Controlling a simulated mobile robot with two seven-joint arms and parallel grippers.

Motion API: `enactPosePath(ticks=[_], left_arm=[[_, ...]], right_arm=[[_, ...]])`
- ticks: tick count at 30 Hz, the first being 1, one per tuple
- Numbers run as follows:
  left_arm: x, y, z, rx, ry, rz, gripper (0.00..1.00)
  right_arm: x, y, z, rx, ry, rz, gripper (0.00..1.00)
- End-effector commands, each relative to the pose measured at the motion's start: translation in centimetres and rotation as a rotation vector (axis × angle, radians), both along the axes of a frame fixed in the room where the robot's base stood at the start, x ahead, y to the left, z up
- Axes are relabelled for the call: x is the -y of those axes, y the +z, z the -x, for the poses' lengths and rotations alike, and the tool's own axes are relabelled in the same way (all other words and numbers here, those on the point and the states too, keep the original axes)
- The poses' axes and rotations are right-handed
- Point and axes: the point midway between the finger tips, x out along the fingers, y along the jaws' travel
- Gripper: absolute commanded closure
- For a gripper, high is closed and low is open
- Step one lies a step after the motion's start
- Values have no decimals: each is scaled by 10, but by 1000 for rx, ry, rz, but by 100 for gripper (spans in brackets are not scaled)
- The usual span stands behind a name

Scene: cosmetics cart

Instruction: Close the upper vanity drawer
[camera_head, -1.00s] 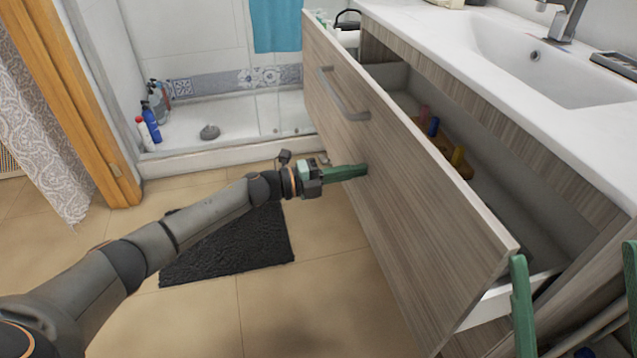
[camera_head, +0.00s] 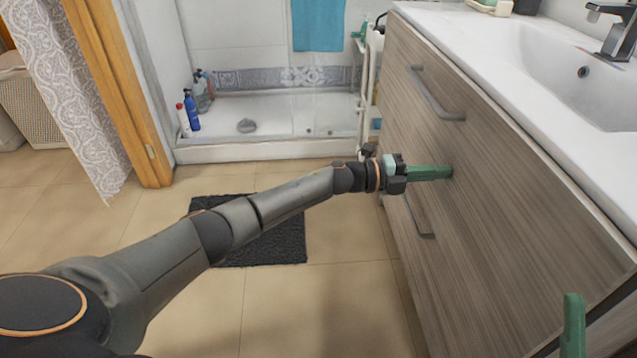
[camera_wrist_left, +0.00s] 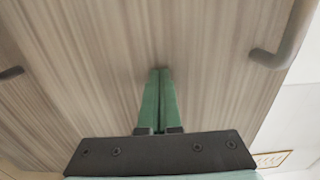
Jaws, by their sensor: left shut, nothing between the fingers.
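The upper vanity drawer (camera_head: 500,150) has a wood-grain front with a grey bar handle (camera_head: 435,95). Its front now sits close under the white countertop, and its inside is hidden. I see no clear gap along its top edge. My left gripper (camera_head: 449,172) is shut and empty, with its green fingertips against the drawer front below the handle. In the left wrist view the shut fingers (camera_wrist_left: 160,72) meet the wood panel, with a handle (camera_wrist_left: 285,40) to the right. One green finger of my right gripper (camera_head: 573,325) shows at the bottom right; its opening cannot be judged.
The white countertop with sink (camera_head: 570,65) lies above the drawer. A lower drawer handle (camera_head: 420,218) is below my left gripper. A dark mat (camera_head: 265,240) lies on the tiled floor. A shower tray (camera_head: 270,125) with bottles is behind; open floor lies left of the vanity.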

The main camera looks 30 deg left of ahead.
Motion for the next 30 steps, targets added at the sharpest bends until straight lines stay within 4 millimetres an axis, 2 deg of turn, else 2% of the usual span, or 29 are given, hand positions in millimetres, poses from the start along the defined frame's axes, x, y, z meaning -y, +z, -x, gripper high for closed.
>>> enactPosePath(ticks=[1, 6, 12, 30], left_arm=[[6, -2, -4, 1, -1, 0, 100], [20, -1, -14, 1, -1, 0, 100], [28, -1, -20, 0, 0, 0, 100], [31, 4, -23, 7, 1, 2, 100]], right_arm=[[-1, -6, 0, -4, 6, -2, 0], [-1, -14, -1, -15, 15, -5, 0], [-2, -18, -1, -19, 19, -2, 0], [-2, -17, -1, -15, 19, -6, 0]])
